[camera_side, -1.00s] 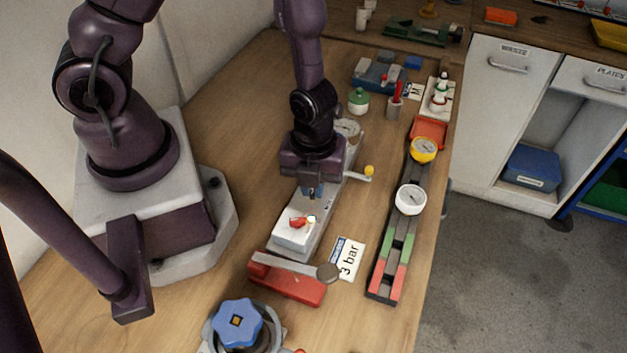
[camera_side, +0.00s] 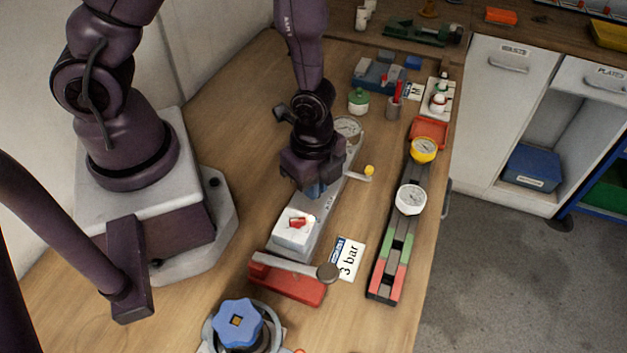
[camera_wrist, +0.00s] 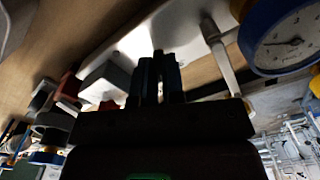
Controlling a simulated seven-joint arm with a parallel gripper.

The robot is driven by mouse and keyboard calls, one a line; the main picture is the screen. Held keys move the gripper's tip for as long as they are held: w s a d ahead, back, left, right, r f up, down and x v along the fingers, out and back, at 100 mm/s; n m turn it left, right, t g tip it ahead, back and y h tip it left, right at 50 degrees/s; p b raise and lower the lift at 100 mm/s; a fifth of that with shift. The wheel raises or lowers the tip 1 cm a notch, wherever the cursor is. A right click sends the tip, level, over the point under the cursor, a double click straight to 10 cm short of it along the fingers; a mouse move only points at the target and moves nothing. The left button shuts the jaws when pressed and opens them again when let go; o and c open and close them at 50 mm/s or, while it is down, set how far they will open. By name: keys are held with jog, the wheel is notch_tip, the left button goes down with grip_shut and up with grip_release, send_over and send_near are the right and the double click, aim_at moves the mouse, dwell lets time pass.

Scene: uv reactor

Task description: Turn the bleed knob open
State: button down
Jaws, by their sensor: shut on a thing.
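The bleed knob is mostly hidden between my fingertips, so I cannot read how far it is turned. My gripper (camera_side: 315,192) points down at the long grey housing (camera_side: 322,215) and is shut on the small knob there. In the wrist view my gripper (camera_wrist: 158,62) shows its two blue fingers close together, with a narrow dark piece between them. The grey housing (camera_wrist: 140,42) passes behind the fingers.
A white block with a red part (camera_side: 298,223) sits at the housing's near end, and a yellow-tipped lever (camera_side: 368,171) sticks out right. A red base with a grey lever (camera_side: 288,283) lies in front. A gauge rail (camera_side: 398,245) runs along the right.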

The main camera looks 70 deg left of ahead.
jog(key=n, duration=0.4)
jog(key=shift+n, duration=0.4)
dwell(0.4)
jog(key=c, duration=1.2)
grip_release()
notch_tip(320, 180, up, 13)
